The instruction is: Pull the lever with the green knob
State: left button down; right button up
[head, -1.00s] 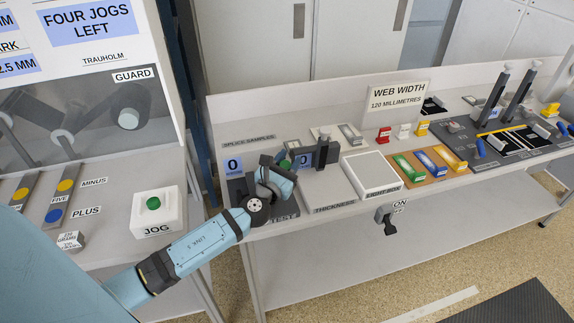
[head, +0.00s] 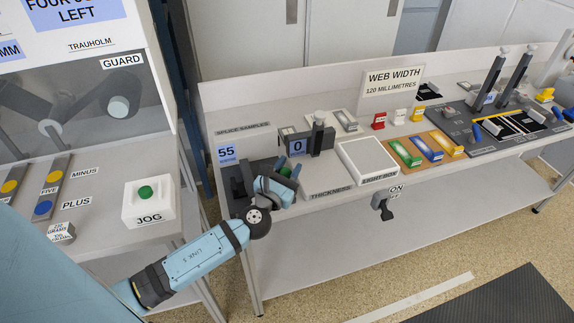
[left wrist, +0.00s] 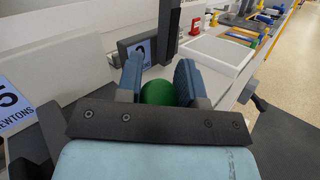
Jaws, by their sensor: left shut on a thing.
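The green knob (left wrist: 158,93) sits between the two blue fingers of my left gripper (left wrist: 160,68) in the left wrist view. The gripper is shut on it. In the head view my left gripper (head: 279,182) is at the dark test unit (head: 238,184) at the bench's left end, with a bit of the green knob (head: 285,171) showing between the fingers. The lever's stem is mostly hidden by the gripper. The blue readout (head: 226,153) behind the unit shows 55. My right gripper is not in view.
The thickness gauge (head: 320,138) stands close to the right of my gripper, with the light box (head: 368,160) beyond it. The white jog box (head: 149,204) with a green button is on the left machine. A black switch (head: 382,203) hangs on the bench front.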

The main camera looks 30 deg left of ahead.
pick_arm(q)
jog(key=shift+s+d, duration=0.1)
jog(key=shift+d, duration=0.2)
jog(key=c, duration=0.9)
grip_release()
jog(key=shift+o, duration=0.7)
jog(key=shift+d, duration=0.15)
jog(key=shift+a, duration=0.2)
jog(key=shift+r, duration=0.35)
notch_tip(320, 180, up, 19)
jog(key=p, duration=0.7)
jog(key=shift+d+r, duration=0.15)
jog(key=shift+r, duration=0.05)
